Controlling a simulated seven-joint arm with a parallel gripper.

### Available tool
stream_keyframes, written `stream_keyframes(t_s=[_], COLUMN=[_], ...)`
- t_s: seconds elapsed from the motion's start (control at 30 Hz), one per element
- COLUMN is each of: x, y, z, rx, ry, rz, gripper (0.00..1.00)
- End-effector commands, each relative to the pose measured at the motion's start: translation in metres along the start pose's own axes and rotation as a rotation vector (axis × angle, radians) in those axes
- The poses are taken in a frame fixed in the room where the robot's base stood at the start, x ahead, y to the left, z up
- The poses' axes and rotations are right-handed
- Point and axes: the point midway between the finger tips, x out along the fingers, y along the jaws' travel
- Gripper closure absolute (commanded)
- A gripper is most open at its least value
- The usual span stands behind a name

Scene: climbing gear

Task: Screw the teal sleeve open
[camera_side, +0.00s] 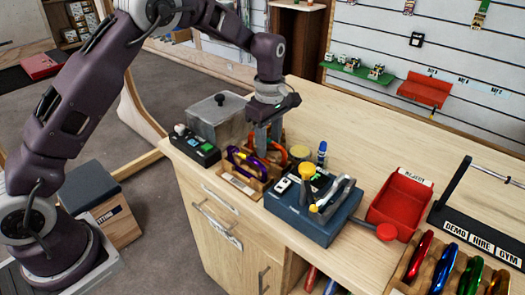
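My gripper (269,146) points down over the left part of the bench. Its two grey fingers reach into a group of carabiners on a wooden stand (241,184). A purple carabiner (236,160) is just left of and in front of the fingers.
A grey lidded box (213,117) and a black tray (194,146) stand left of the stand. A red bin (402,199) and a rack of coloured carabiners (444,268) are farther right. The back bench is clear.

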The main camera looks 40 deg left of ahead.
Motion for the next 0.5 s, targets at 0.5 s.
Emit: stream_keyframes(t_s=[0.5], x=[0.0001], y=[0.0107], z=[0.0001], rx=[-0.001], ry=[0.0], rz=[0.0], gripper=[0.6])
